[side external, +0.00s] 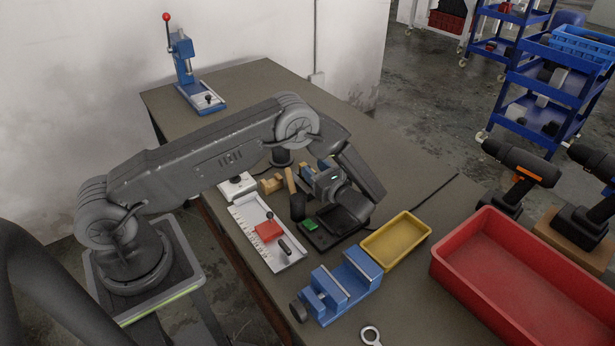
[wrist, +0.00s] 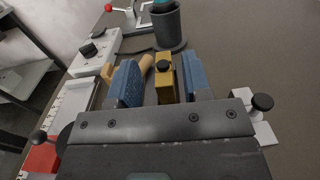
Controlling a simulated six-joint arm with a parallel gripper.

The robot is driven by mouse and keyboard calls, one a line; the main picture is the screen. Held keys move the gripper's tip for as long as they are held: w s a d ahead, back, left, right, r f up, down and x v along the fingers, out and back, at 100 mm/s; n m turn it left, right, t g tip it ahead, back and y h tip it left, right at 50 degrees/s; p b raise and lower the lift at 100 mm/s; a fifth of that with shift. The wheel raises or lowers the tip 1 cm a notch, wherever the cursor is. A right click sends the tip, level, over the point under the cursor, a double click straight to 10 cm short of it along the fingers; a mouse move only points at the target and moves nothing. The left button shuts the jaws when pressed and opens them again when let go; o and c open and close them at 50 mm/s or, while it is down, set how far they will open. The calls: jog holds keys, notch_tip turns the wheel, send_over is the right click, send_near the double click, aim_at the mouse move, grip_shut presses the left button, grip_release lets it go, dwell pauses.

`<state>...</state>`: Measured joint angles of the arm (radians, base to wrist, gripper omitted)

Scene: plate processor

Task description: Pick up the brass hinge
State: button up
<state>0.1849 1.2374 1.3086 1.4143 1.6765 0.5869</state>
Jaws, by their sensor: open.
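My gripper (wrist: 161,75) is open, with its two blue fingers apart. In the wrist view, a flat gold-coloured piece (wrist: 165,88), which looks like the brass hinge, shows in the gap between the fingers, closer to the right one. A black knob covers part of its upper end. I cannot tell whether a finger touches it. A tan, wood-like piece (wrist: 147,64) shows beside it, partly behind the left finger. In the side view my gripper (side external: 306,177) is low over the bench, beside tan pieces (side external: 271,184); the hinge cannot be told apart there.
A white tray (side external: 247,217) with a red block (side external: 268,231) lies in front of my gripper. A blue vise (side external: 340,286), yellow bin (side external: 397,239) and red bin (side external: 520,280) stand nearer the camera. A dark cup (wrist: 169,27) stands beyond the fingers.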

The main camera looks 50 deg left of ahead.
jog(key=shift+a+r, duration=0.15)
jog(key=shift+a, duration=1.75)
grip_shut()
